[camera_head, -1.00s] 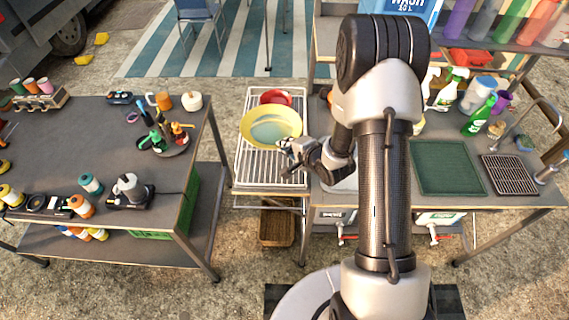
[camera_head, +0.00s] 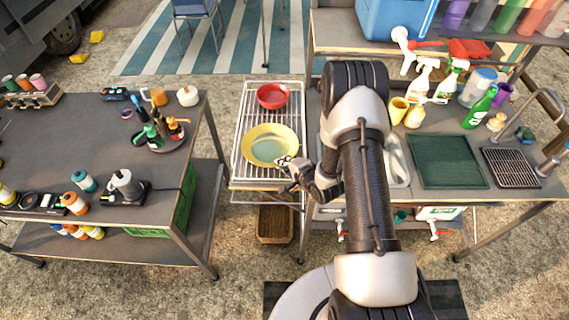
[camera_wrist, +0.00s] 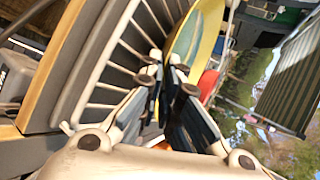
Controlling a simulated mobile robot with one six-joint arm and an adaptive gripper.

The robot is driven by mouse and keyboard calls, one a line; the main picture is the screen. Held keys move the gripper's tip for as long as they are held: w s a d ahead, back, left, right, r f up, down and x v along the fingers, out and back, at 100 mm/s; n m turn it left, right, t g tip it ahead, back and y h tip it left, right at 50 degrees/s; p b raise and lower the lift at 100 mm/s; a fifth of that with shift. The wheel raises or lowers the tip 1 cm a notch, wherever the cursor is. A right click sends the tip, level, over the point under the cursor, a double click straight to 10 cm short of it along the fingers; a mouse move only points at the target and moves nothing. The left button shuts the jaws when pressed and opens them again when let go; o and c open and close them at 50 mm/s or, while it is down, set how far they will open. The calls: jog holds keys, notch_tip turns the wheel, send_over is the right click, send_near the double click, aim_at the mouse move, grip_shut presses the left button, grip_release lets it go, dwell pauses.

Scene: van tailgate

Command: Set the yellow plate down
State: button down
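The yellow plate (camera_head: 271,145), with a pale blue-green centre, is over the white wire rack (camera_head: 241,172), its face tipped towards the head camera. I cannot tell if it touches the rack's bars. My gripper (camera_head: 284,163) is at the plate's near right rim. In the wrist view the two fingertips (camera_wrist: 168,72) close on either side of the rim of the plate (camera_wrist: 196,38), and the wire rack (camera_wrist: 128,50) is just left of them. The rim between the fingertips is partly hidden.
A red bowl (camera_head: 272,96) sits on the rack behind the plate. A sink (camera_head: 396,160) is right of the rack, with cups and spray bottles (camera_head: 424,78) behind it. A grey worktable (camera_head: 70,140) stands left, across a gap.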

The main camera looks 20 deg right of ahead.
jog(key=shift+f, duration=0.15)
jog(key=c, duration=2.1)
grip_release()
